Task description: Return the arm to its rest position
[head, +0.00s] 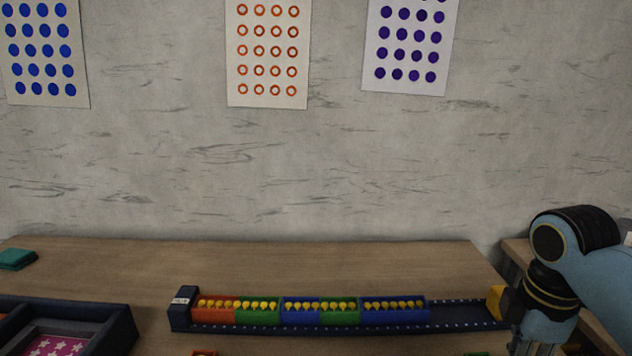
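My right arm comes in from the right edge, pale blue with black joints. My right gripper (520,345) points down at the bottom right, close to the right end of the dark rail (462,315). It is cut off by the frame's lower edge, so its fingertips are hidden. I cannot see whether it is open or holds anything. My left arm and gripper are not in view.
On the rail stand an orange bin (215,315), green and blue bins, all with yellow balloon-like pieces. A yellow block (495,301) sits at the rail's right end. A dark tray (122,325) is at lower left, a teal block (15,259) behind. The table's back is clear.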

